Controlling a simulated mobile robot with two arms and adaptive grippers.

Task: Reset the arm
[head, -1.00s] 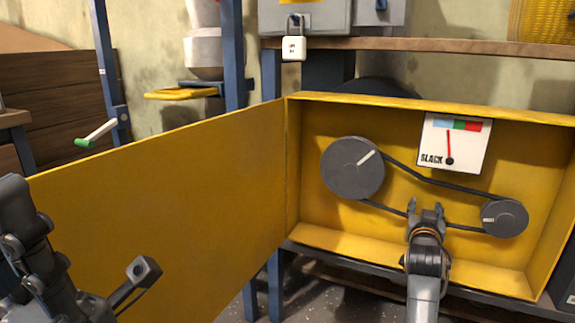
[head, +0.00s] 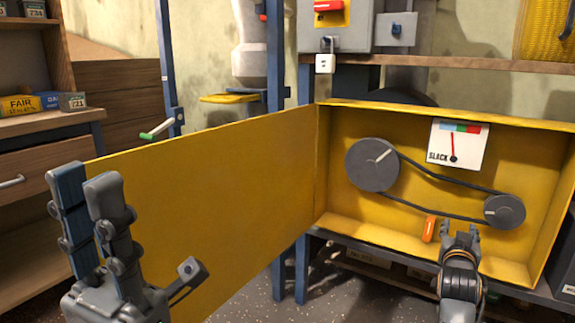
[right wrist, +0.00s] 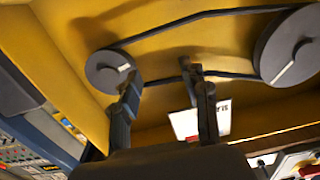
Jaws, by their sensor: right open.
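My right gripper (head: 460,236) is open and empty at the lower front of the yellow box (head: 378,238), below the belt. In the right wrist view its fingers (right wrist: 162,84) stand apart, with the belt (right wrist: 205,17) and pulleys beyond. An orange lever (head: 429,229) stands just left of it inside the box. My left gripper (head: 87,176) points up before the open yellow door (head: 220,185); its two fingers are apart with nothing between. A large pulley (head: 370,168) and a small pulley (head: 507,212) carry the belt. The slack gauge (head: 440,141) has its red needle nearly upright.
A padlock (head: 325,64) hangs under the grey switch box (head: 352,38) above. A green-handled crank (head: 157,130) is on a blue post at left. A wooden bench with drawers (head: 38,180) stands far left. Dark floor shows below the door.

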